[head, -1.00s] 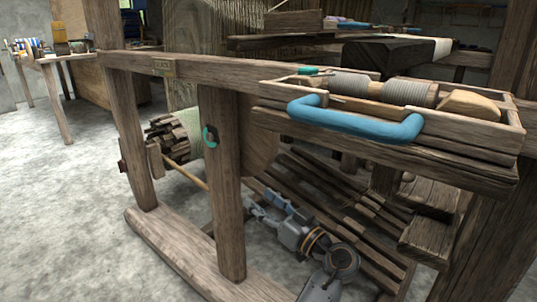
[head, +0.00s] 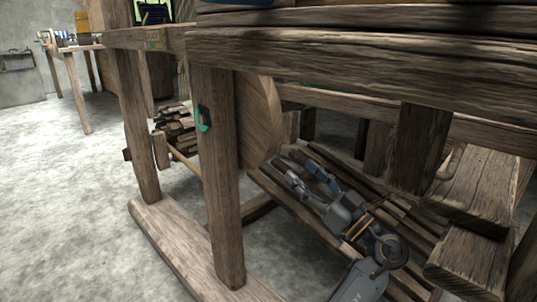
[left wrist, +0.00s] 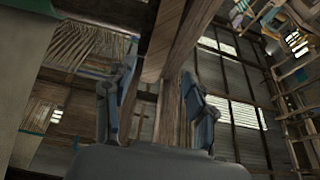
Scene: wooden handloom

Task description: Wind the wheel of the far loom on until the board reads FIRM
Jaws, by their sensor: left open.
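A wooden loom frame (head: 218,180) fills the head view. A wheel-like drum with chunky wooden slats (head: 175,122) shows between its two left posts, partly hidden. A thin pale rod (head: 184,160) runs from near it behind the nearer post. My left gripper (head: 300,168) is open and empty, low under the loom, right of the nearer post and apart from the drum. In the left wrist view its fingers (left wrist: 158,68) stand apart, with wooden beams behind them. My right gripper is not in view.
A large wooden disc (head: 258,118) stands behind the nearer post, which carries a teal curved piece (head: 203,118). Slatted treadles (head: 405,213) lie under my gripper. Heavy beams (head: 370,60) close in above. Bare floor (head: 60,210) is clear at left.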

